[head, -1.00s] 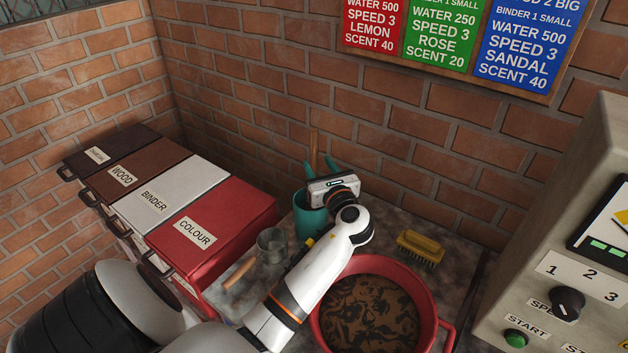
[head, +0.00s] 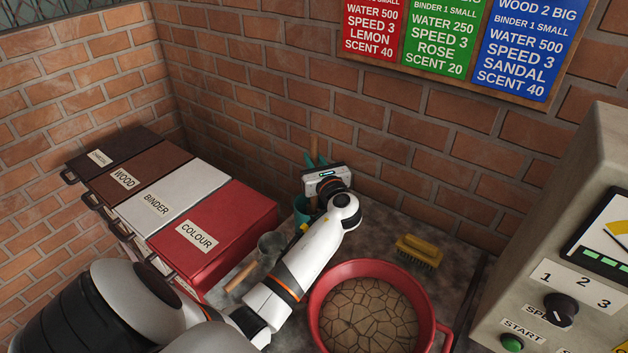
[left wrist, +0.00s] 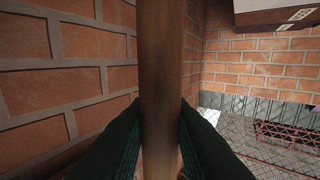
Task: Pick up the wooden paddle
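The paddle's lower end is hidden. My right gripper is in neither view.
A red bowl (head: 425,301) with cracked brown contents stands in front. Labelled bins, including a red one (head: 228,225), line the left. A control box (head: 560,240) stands right.

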